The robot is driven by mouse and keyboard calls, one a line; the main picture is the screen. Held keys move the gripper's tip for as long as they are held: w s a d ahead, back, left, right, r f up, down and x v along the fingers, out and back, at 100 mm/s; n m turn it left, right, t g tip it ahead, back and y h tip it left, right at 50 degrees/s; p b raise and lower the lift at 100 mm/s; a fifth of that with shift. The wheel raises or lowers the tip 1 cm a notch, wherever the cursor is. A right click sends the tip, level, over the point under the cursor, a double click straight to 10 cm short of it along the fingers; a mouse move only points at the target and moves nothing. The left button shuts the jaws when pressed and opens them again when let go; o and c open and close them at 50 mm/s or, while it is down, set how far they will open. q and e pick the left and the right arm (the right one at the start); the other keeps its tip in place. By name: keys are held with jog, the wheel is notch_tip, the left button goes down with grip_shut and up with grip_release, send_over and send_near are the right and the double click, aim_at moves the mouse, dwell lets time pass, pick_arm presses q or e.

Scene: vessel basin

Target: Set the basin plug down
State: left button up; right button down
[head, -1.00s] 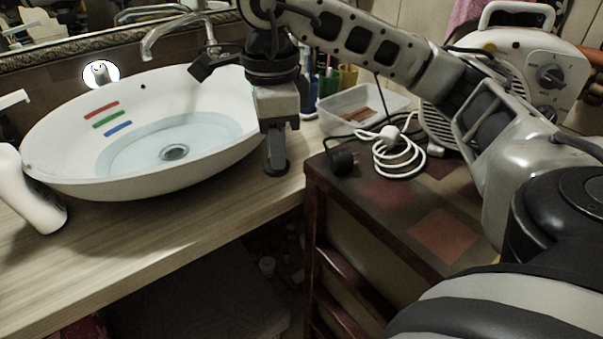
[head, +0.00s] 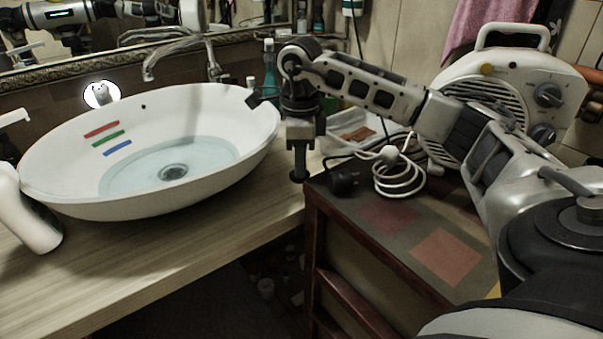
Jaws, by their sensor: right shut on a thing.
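My right gripper (head: 299,174) points down over the right end of the wooden counter, just right of the basin. It is shut on the basin plug, of which only a small dark part shows at the fingertips. I cannot tell whether the plug touches the counter. The white oval basin (head: 60,190) stands on the counter with shallow water in it. Its round drain (head: 174,172) shows under the water. Red, green and blue stripes mark the basin's inner left wall. My left gripper is not in view.
A faucet (head: 185,45) stands behind the basin. A white dispenser (head: 25,210) stands at the left. Right of my gripper, a dark cabinet (head: 385,245) bears a black power plug (head: 343,182), a coiled white cable (head: 398,172) and a white heater (head: 480,85). A clear tray (head: 345,125) lies behind.

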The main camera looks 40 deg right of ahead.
jog(key=shift+w+d+f, duration=0.15)
jog(key=shift+d+f, duration=0.05)
jog(key=shift+f, duration=0.1)
jog(key=shift+d+f, duration=0.2)
jog(key=shift+f, duration=1.05)
jog(key=shift+w+f, duration=0.1)
jog(key=shift+f, duration=0.45)
jog(key=shift+f, duration=0.2)
jog(key=c, duration=1.3)
grip_release()
jog(key=shift+r, duration=0.15)
notch_tip(320, 180, up, 12)
jog(key=shift+r, duration=0.1)
